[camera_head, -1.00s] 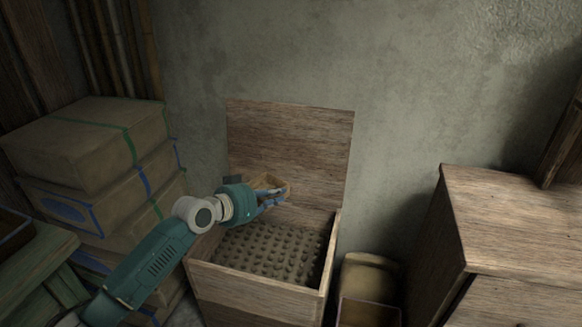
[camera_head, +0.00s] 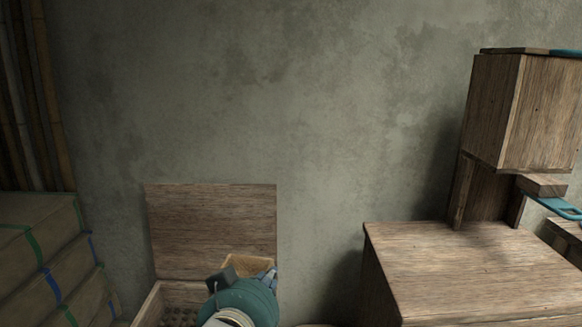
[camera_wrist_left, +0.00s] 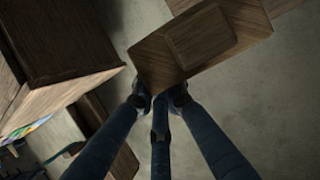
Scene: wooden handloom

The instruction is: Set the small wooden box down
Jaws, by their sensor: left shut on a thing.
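The small wooden box (camera_head: 250,263) is low in the head view, in front of the raised lid of the open chest. It is partly hidden behind my left gripper (camera_head: 266,277). In the left wrist view, the box (camera_wrist_left: 205,40) fills the top middle, tilted in the picture. My left gripper (camera_wrist_left: 160,100) is shut on its near edge there, with the fingertips against it. The box is held in the air. My right gripper is not in view.
The open chest (camera_head: 152,304) stands at the lower left, its lid (camera_head: 212,228) upright near the wall. Stacked boxes (camera_head: 40,262) with green and blue bands are at the left. A wooden cabinet (camera_head: 470,262) stands at the right, with a taller wooden unit (camera_head: 540,110) above it.

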